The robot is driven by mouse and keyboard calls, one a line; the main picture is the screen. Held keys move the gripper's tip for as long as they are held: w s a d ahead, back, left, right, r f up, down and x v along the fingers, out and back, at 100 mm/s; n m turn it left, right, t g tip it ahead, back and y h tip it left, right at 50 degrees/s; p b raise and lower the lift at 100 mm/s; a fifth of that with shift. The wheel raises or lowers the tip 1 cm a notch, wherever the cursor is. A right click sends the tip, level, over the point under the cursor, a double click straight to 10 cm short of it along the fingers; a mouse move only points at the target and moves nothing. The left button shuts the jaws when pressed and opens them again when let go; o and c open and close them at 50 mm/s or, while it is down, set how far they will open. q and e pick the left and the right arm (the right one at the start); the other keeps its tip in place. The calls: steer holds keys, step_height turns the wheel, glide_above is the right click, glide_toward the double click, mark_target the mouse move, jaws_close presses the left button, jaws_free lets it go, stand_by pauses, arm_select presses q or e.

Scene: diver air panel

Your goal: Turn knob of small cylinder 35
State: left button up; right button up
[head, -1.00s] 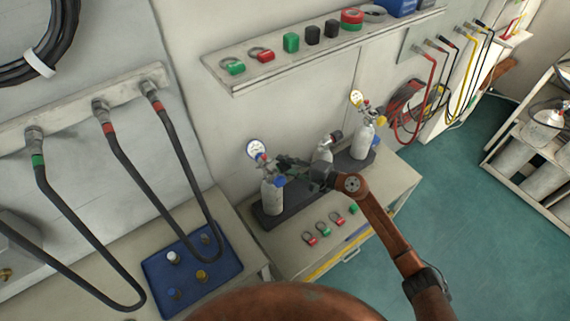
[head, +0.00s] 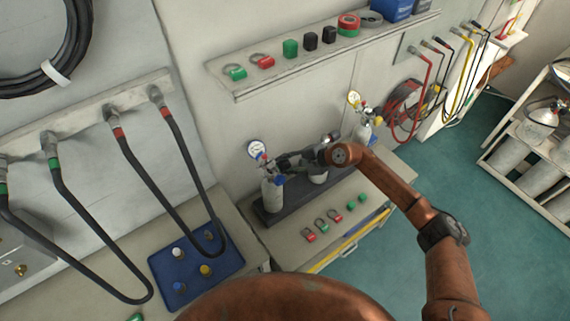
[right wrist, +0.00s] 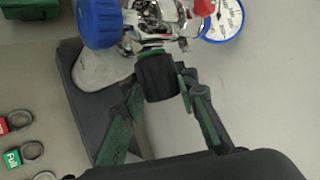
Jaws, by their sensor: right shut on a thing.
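A small grey cylinder (head: 272,194) with a blue-rimmed gauge (head: 254,149) stands upright at the left end of a dark rack on the bench. In the right wrist view its chrome valve has a black knob (right wrist: 157,77), a blue knob (right wrist: 100,22) and a red part (right wrist: 203,7). My right gripper (head: 279,163) reaches this valve from the right. Its two green-padded fingers (right wrist: 160,90) are shut on the black knob, one on each side. I cannot read the number on the cylinder. My left gripper is not in view.
A cylinder with a yellow-rimmed gauge (head: 362,131) stands at the rack's right end, with another partly hidden (head: 318,177) under my right arm. Red and green tags (head: 322,226) lie on the bench in front. A blue tray (head: 190,285) and hanging hoses (head: 180,150) are left.

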steer(key=o, duration=1.2)
steer(key=v, duration=1.2)
